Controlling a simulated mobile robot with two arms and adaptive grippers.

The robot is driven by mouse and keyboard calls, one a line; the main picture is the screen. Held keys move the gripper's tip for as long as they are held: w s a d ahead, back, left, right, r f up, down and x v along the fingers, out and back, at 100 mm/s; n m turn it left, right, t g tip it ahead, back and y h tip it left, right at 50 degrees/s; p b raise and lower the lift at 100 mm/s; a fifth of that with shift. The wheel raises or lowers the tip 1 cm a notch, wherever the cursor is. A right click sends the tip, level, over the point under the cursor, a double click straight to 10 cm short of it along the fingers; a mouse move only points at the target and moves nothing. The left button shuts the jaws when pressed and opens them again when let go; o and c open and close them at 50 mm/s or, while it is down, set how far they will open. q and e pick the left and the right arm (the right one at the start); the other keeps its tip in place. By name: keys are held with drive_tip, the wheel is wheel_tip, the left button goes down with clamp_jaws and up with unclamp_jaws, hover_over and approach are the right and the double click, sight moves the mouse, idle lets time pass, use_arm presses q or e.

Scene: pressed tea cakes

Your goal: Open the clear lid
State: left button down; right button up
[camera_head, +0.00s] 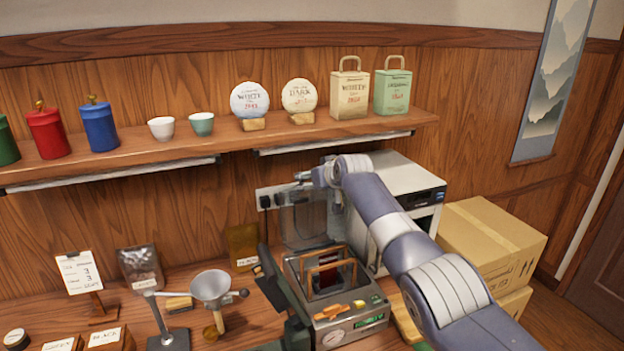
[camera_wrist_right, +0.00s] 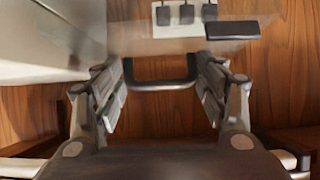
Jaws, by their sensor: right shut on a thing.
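The clear lid (camera_head: 303,222) stands raised, nearly upright, at the back of a metal machine (camera_head: 352,317) on the counter. It is see-through, so its edges are faint. My right gripper (camera_head: 318,177) is at the lid's upper edge, partly hidden by my own wrist. In the right wrist view, my right gripper (camera_wrist_right: 168,100) has its two fingers on either side of the lid's dark handle (camera_wrist_right: 160,86) and is shut on it.
A white appliance (camera_head: 402,170) stands close behind my right arm, with cardboard boxes (camera_head: 490,240) to its right. A shelf (camera_head: 240,137) with cups, tins and tea cakes runs above. A funnel (camera_head: 210,287) on a stand and a dark upright piece (camera_head: 272,275) are left of the machine.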

drive_tip(key=shift+w+r, duration=0.1)
drive_tip(key=shift+r, duration=0.15)
drive_tip(key=o, duration=1.2)
drive_tip(key=shift+o, duration=0.2)
drive_tip(key=shift+d+f, duration=0.1)
drive_tip(key=shift+f, duration=0.1)
drive_tip(key=shift+s, duration=0.2)
drive_tip(key=v, duration=1.2)
